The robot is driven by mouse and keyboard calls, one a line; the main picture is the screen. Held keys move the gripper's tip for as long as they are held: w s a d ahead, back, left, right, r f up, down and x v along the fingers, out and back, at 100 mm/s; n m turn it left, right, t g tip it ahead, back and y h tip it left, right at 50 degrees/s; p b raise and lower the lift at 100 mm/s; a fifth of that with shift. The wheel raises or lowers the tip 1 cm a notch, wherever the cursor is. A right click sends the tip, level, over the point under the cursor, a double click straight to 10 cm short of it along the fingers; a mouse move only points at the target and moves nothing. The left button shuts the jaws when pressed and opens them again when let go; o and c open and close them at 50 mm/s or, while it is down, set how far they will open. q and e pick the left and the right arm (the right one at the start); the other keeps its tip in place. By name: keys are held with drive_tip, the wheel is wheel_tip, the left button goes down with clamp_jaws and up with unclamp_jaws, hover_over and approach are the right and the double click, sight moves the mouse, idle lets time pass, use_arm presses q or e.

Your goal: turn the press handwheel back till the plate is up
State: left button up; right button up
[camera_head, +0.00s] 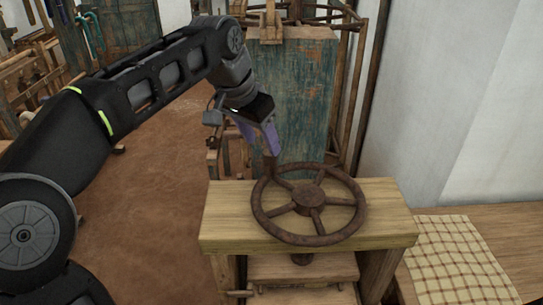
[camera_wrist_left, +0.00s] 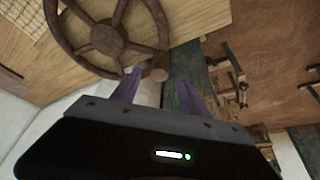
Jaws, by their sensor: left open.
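The press handwheel (camera_head: 308,198), a rusty brown spoked wheel, lies flat above the wooden top beam (camera_head: 390,215) of the press. It also fills the upper left of the left wrist view (camera_wrist_left: 108,38). A short handle knob (camera_wrist_left: 160,75) stands on its rim, at the far left side in the head view (camera_head: 269,165). My left gripper (camera_head: 265,143) is open over the knob, which shows between its two purple fingertips in the wrist view (camera_wrist_left: 158,78). I cannot tell whether they touch it. The press plate (camera_head: 300,267) shows under the beam, partly hidden. My right gripper is out of view.
A checked cloth (camera_head: 460,260) lies on a wooden table (camera_head: 515,228) at the right, beside a white wall (camera_head: 440,100). A worn green panel (camera_head: 290,100) stands behind the press. The brown floor (camera_head: 150,200) left of the press is clear.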

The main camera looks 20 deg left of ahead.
sight(268, 154)
use_arm(q)
drive_tip(key=shift+p+x, duration=0.35)
drive_tip(key=shift+x, duration=3.65)
clamp_jaws()
drive_tip(key=shift+r, duration=0.1)
